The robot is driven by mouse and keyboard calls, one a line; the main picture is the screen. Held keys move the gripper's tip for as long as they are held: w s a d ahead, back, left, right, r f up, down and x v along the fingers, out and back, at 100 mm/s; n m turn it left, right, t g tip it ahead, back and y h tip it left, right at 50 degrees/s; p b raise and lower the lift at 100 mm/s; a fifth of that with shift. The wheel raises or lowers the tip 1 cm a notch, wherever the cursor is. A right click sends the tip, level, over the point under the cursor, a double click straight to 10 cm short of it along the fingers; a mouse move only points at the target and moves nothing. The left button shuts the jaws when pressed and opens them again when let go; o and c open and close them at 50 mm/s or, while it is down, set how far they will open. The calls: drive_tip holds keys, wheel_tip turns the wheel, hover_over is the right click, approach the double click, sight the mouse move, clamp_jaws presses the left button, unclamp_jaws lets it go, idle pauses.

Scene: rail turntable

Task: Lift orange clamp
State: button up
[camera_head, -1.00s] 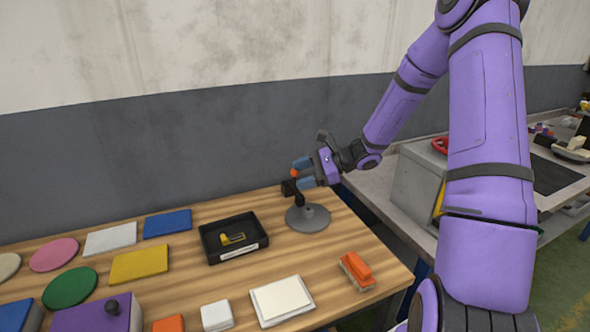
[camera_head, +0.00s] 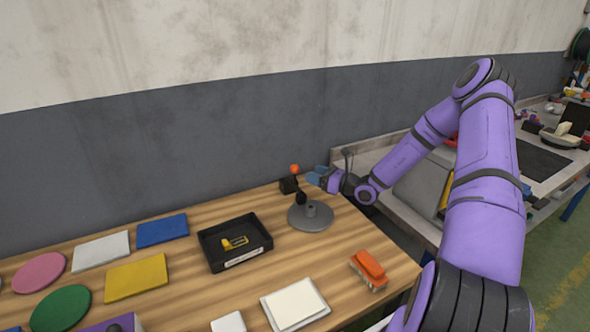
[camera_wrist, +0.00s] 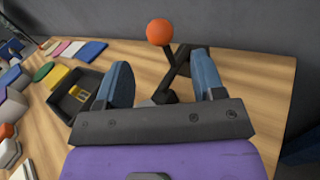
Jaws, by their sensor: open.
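The clamp is a black lever with an orange ball knob (camera_head: 294,169), mounted by a small black block (camera_head: 289,185) near the table's back edge. The knob stands up above the block. My gripper (camera_head: 315,177) is just right of the clamp, level with its lower part, and apart from the knob. In the wrist view the open blue fingers (camera_wrist: 162,75) point towards the clamp. The orange knob (camera_wrist: 159,32) shows beyond and between the fingertips, with the black lever slanting below it. Nothing is held.
A grey round disc (camera_head: 322,220) with a short post lies in front of the clamp. A black tray (camera_head: 211,253) with a yellow piece is left of it. An orange-topped block (camera_head: 369,266) sits at the front right. The grey wall is close behind.

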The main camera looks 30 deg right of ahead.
sight(295, 168)
drive_tip(key=x, duration=0.8)
drive_tip(key=shift+c, duration=0.3)
clamp_jaws()
